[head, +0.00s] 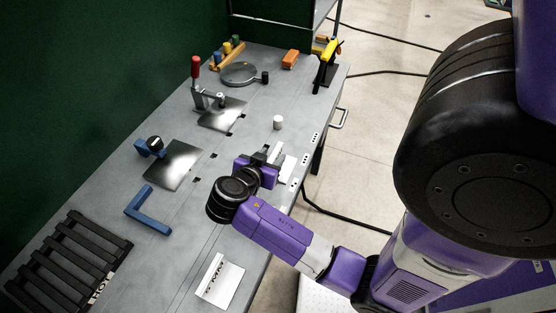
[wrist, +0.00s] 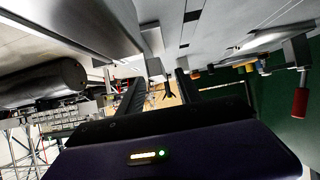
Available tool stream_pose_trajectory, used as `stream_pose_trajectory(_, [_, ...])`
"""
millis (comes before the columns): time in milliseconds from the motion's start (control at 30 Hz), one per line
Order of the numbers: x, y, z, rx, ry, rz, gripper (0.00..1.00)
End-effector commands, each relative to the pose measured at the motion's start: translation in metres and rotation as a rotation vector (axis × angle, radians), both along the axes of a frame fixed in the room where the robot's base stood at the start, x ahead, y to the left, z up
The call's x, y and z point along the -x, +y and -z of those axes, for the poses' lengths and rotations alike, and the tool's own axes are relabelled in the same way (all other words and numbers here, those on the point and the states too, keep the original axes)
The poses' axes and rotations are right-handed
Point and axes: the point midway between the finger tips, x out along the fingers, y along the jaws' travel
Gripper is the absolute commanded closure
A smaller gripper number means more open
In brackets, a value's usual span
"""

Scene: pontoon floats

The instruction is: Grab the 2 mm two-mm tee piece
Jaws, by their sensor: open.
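My gripper (head: 268,156) is over the right side of the bench, with its jaws open. Pale pieces (head: 287,169) lie just beside the fingers, partly hidden by the gripper; I cannot read a size mark on them. In the wrist view my two dark fingers (wrist: 158,83) stand apart. A grey tee-like shape (wrist: 152,45) shows large just beyond the fingertips, next to a long grey bar (wrist: 75,25). I cannot tell which pale piece is the 2 mm tee, and I see nothing clearly held.
A green wall (head: 100,80) stands at left.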

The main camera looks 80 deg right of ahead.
Motion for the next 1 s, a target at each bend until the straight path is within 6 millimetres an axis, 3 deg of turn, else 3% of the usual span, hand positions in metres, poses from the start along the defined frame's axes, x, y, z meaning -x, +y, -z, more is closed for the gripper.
stream_pose_trajectory(233, [0.0002, -0.0018, 0.0017, 0.0, 0.0, -0.001, 0.58])
stream_pose_trajectory(467, [0.0002, -0.0016, 0.0015, 0.0, 0.0, -0.001, 1.0])
stream_pose_trajectory(1000, [-0.0003, -0.0019, -0.0051, 0.001, -0.001, -0.002, 1.0])
